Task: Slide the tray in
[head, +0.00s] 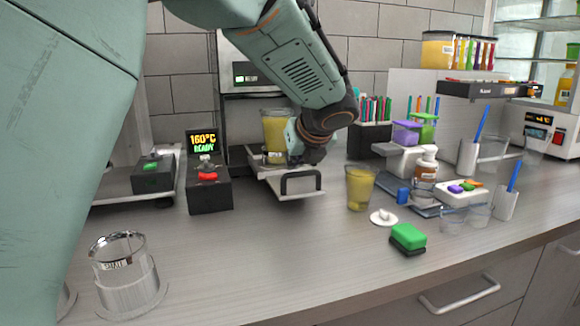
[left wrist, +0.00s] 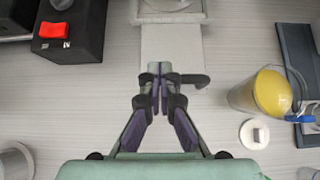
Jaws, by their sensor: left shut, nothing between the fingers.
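The sealer's sliding tray (head: 292,193) sticks out from the sealer (head: 245,75) toward the front of the counter, with a black handle (head: 301,175) at its front end. A cup with yellow contents (head: 275,130) stands in the tray's holder. My left gripper (head: 312,157) is just above and behind the handle in the head view, partly hidden by its own arm. In the left wrist view the left gripper (left wrist: 160,78) is shut and empty over the tray plate (left wrist: 170,45), covering part of the handle (left wrist: 195,80). I cannot tell whether it touches the handle. My right gripper is not in view.
A control box with a red switch (head: 207,177) stands left of the tray. The counter in front of the tray is clear.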

